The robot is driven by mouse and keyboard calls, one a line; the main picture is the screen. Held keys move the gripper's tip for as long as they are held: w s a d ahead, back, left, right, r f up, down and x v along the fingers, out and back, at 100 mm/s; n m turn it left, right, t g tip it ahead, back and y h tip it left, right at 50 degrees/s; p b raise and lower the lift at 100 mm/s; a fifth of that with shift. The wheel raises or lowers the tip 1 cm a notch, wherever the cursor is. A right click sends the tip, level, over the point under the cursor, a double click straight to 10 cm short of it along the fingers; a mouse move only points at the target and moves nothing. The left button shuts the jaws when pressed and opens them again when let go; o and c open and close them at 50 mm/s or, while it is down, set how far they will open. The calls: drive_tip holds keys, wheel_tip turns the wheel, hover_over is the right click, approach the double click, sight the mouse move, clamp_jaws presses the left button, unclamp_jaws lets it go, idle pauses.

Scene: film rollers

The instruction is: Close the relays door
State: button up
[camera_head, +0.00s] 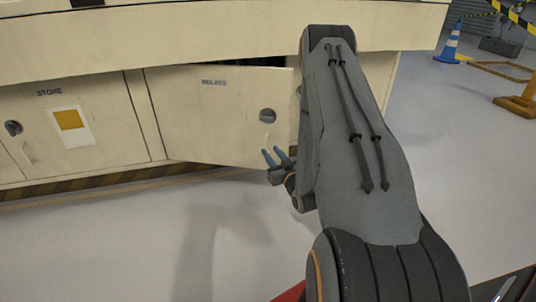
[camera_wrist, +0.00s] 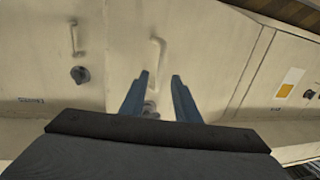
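The cream relays door (camera_head: 222,120), with a small label and a round latch (camera_head: 267,115), stands ajar in the head view. It joins the cabinet on its left, and its right side swings out, with a dark gap along its top. My gripper (camera_head: 277,156) is at its lower right, partly hidden behind my arm. In the wrist view, the two blue fingers (camera_wrist: 160,88) are spread with nothing between them. A pale handle (camera_wrist: 157,55) and a round latch (camera_wrist: 150,107), partly hidden, lie beyond them. I cannot tell whether the fingers touch the door.
The store door (camera_head: 75,125), with a yellow label, sits flush to the left. The cabinet's overhanging top (camera_head: 200,40) runs above. Another latch (camera_wrist: 80,74) shows in the wrist view. A blue-and-white cone (camera_head: 451,45) stands far right. The floor in front is clear.

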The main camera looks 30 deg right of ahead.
drive_tip(key=shift+w+d+b, duration=0.15)
drive_tip(key=shift+w+b, duration=0.3)
drive_tip(key=shift+w, duration=0.95)
